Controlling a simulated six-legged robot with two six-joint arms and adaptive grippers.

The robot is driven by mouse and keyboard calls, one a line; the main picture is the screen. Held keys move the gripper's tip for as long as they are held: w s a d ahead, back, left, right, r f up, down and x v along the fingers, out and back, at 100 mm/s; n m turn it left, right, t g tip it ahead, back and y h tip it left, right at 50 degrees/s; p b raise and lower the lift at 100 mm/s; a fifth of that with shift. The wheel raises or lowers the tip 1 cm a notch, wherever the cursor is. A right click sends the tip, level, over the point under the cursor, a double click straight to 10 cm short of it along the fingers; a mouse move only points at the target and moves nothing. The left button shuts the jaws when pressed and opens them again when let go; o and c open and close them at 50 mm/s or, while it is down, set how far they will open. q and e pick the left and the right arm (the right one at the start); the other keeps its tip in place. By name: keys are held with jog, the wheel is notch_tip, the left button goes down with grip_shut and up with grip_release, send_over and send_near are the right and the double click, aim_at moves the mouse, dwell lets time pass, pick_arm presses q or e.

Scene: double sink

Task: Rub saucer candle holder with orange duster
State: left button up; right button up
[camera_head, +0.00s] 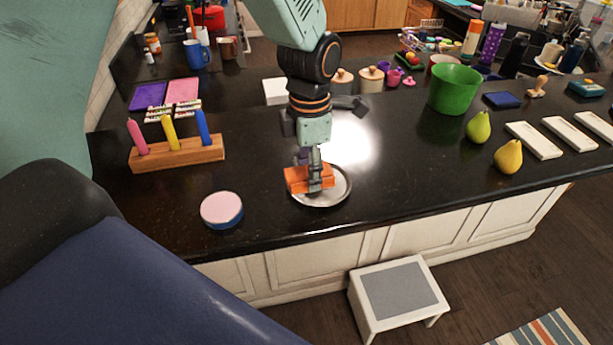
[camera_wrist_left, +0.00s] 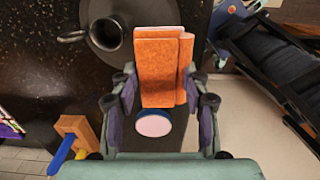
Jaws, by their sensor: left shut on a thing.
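The orange duster (camera_head: 296,181) is a block held in my left gripper (camera_head: 316,180), which points down over the counter. The wrist view also shows the duster (camera_wrist_left: 158,68) between the two fingers of the left gripper (camera_wrist_left: 162,88). The saucer candle holder (camera_head: 341,193) is a round metal dish on the counter, directly under and behind the duster. The duster hides part of it. In the wrist view the saucer candle holder (camera_wrist_left: 104,34) shows a central cup and a side handle, left of the duster's far end. I cannot tell whether they touch. My right gripper is not in view.
A round pink-topped sponge (camera_head: 221,209) lies left near the counter's front edge. A wooden block with coloured candles (camera_head: 178,152) stands behind it. A green bucket (camera_head: 454,90), pears (camera_head: 508,157) and white trays (camera_head: 534,140) are on the right. Counter right of the holder is clear.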

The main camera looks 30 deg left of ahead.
pick_arm(q)
jog(key=shift+s+a+r, duration=0.1)
jog(key=shift+r, duration=0.5)
jog(key=shift+s+a+r, duration=0.1)
jog(key=shift+r, duration=0.6)
jog(key=shift+w+d, duration=0.15)
jog(key=shift+d, duration=0.1)
jog(key=shift+a, duration=0.25)
jog(key=shift+s, duration=0.2)
